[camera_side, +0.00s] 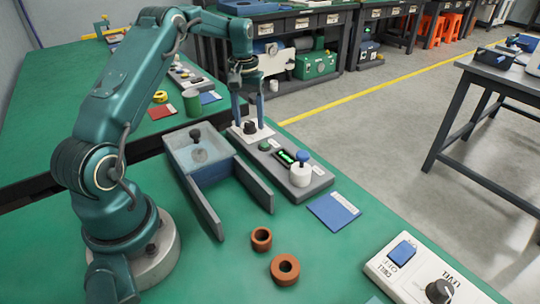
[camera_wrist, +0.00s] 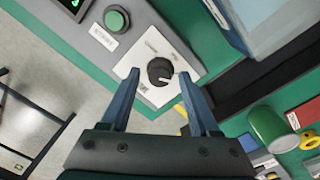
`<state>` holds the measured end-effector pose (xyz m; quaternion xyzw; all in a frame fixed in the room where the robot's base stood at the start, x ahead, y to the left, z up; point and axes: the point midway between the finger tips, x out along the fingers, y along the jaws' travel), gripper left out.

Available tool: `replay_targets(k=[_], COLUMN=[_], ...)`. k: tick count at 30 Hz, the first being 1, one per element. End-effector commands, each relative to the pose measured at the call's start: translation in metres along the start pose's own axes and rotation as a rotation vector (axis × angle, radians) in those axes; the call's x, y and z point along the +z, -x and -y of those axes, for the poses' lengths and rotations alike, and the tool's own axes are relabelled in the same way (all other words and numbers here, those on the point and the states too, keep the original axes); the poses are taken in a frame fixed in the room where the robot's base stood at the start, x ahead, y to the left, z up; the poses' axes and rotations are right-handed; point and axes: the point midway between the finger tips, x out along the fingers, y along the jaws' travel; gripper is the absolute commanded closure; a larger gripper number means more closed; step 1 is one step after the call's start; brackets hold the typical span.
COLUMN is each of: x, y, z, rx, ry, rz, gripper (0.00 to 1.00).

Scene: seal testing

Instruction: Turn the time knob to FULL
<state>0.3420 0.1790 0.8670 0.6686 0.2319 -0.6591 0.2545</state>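A black round knob (camera_side: 250,127) sits on a white plate (camera_side: 264,134) at the far end of a grey control panel (camera_side: 318,183). In the wrist view the knob (camera_wrist: 160,71) shows a pale pointer line aimed right. Small print on the white plate (camera_wrist: 152,97) is too blurred to read, so I cannot confirm FULL or the time label. My gripper (camera_side: 248,114) points down above the knob. In the wrist view its two blue fingers (camera_wrist: 158,76) are apart, one left and one right of the knob, with gaps on both sides.
Orange rings (camera_side: 285,268) and a second knob panel (camera_side: 380,267) lie nearer the front.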

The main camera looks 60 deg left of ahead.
Motion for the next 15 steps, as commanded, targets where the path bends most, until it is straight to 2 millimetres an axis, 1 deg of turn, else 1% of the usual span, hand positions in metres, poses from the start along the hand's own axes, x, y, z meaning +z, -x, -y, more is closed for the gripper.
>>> replay_targets(k=[10, 15], x=[0.000, -0.001], y=[0.003, 0.023], z=[0.000, 0.000], rx=[0.000, 0.001], ry=[0.001, 0.001], rz=[0.000, -0.004], gripper=[0.34, 0.34])
